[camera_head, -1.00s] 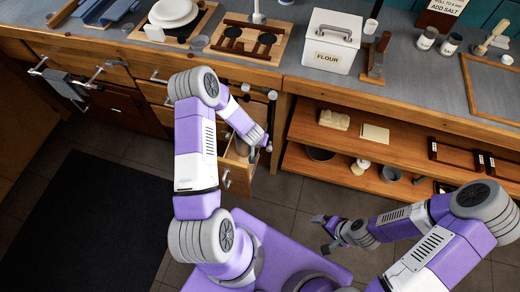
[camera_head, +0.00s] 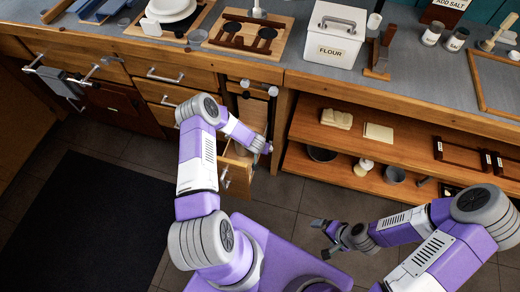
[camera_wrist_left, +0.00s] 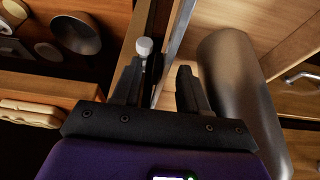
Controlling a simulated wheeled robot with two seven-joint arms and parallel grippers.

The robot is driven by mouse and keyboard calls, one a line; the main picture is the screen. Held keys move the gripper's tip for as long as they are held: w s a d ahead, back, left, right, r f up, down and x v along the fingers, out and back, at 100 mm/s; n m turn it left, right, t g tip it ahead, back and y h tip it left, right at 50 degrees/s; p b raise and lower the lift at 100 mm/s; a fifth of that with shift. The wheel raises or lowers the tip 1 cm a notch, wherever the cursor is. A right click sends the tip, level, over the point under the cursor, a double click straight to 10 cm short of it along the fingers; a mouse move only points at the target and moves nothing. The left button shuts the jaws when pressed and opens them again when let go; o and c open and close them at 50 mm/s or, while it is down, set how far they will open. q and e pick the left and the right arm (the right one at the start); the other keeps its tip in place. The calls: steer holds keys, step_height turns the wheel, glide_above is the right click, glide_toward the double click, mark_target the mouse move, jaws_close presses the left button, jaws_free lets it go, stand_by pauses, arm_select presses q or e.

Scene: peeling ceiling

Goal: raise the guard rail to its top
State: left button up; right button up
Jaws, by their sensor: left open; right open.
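A narrow wooden pull-out (camera_head: 237,170) stands open under the counter in the head view. My left gripper (camera_head: 262,146) is at its upper right edge, small and partly hidden there by its own wrist. In the left wrist view, my left gripper (camera_wrist_left: 158,82) is open. A pale round knob (camera_wrist_left: 144,46) on a short stem shows between and just beyond its fingertips. A thin grey metal bar (camera_wrist_left: 176,42), seemingly the guard rail, runs along the pull-out beside the knob. Contact cannot be told. My right gripper (camera_head: 323,238) is open and empty over the floor.
A dark cylinder (camera_wrist_left: 235,90) stands close to the right finger in the left wrist view. The open shelves (camera_head: 365,150) lie right of the pull-out, and closed drawers (camera_head: 165,75) lie left. A flour box (camera_head: 332,32) is on the counter. The dark mat (camera_head: 80,225) is clear.

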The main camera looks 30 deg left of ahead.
arm_select(q)
jaws_close()
step_height(320, 180, up, 10)
steer(key=p, duration=0.7)
steer(key=shift+r, duration=0.25)
steer(key=shift+w+a, duration=0.1)
steer(key=shift+w, duration=0.05)
jaws_free()
